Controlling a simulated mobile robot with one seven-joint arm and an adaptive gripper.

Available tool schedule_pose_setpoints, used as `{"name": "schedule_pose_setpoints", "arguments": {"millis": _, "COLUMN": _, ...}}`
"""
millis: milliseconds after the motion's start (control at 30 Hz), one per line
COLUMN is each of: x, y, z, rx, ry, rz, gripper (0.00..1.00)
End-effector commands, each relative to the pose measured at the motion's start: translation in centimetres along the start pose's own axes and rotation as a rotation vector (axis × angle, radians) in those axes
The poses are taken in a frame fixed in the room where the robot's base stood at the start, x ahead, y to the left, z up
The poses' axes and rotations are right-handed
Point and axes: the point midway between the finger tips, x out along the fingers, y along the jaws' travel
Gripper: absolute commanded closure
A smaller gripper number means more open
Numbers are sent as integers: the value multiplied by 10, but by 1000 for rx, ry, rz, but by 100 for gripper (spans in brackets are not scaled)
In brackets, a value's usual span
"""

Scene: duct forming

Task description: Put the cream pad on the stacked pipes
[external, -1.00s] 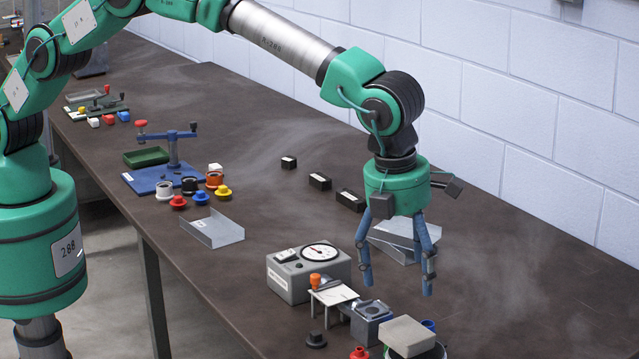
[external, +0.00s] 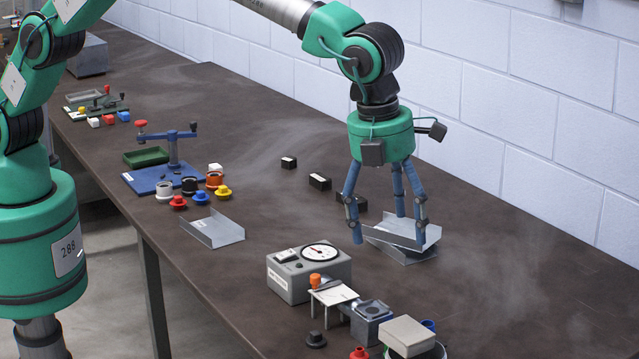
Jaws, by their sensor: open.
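A pale cream-grey block (external: 408,334), which looks like the cream pad, lies at the bottom edge of the view. It rests on a dark rounded piece with a greenish rim, partly cut off by the frame; I cannot tell whether this is the stacked pipes. A blue round piece (external: 429,325) shows just behind the block. My gripper (external: 389,241) points down with its fingers spread, open and empty.
A grey gauge box (external: 292,280), a small white table (external: 334,294) and a grey block device (external: 371,329) stand near the pad. The bench at right is clear.

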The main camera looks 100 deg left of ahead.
Motion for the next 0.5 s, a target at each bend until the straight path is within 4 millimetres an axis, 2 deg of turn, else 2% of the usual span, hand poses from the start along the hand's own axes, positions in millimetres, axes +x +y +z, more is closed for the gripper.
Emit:
{"name": "schedule_pose_setpoints", "arguments": {"millis": 33, "x": -19, "y": 10, "z": 4, "rx": -42, "ry": -1, "rz": -10, "gripper": 20}}
{"name": "schedule_pose_setpoints", "arguments": {"millis": 100, "x": -40, "y": 23, "z": 8, "rx": -106, "ry": -2, "rz": -21, "gripper": 20}}
{"name": "schedule_pose_setpoints", "arguments": {"millis": 500, "x": -145, "y": 116, "z": 21, "rx": -480, "ry": 8, "rz": -84, "gripper": 20}}
